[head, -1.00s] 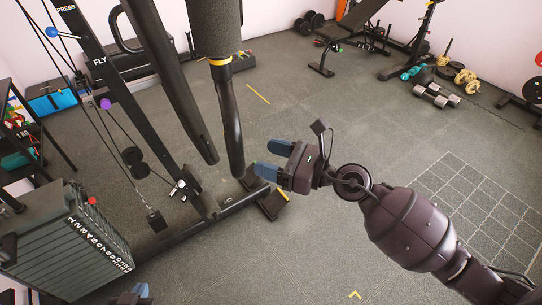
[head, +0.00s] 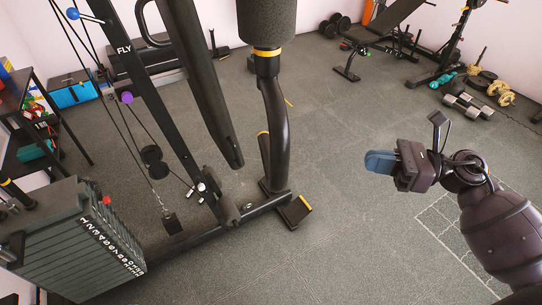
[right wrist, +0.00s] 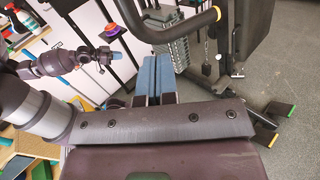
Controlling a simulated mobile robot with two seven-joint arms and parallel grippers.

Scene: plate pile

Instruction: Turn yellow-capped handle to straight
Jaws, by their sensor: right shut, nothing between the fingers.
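In the head view a black handle tube (head: 275,120) runs down from a padded roller with a yellow band (head: 267,53). In the right wrist view a curved black bar (right wrist: 160,32) ends in a yellow cap (right wrist: 216,14); I cannot tell if it is the same part. My right gripper (head: 379,162) is shut and empty, in free space to the right of the machine. Its blue fingers (right wrist: 159,77) lie together in the right wrist view. My left gripper (right wrist: 115,58) shows small at the left there; its opening is unclear.
A weight stack (head: 75,240) stands at lower left. A machine foot with a yellow end (head: 296,211) rests on the floor. Dumbbells (head: 467,108) and a bench (head: 385,30) are at the back right. The floor (head: 340,215) between machine and right arm is clear.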

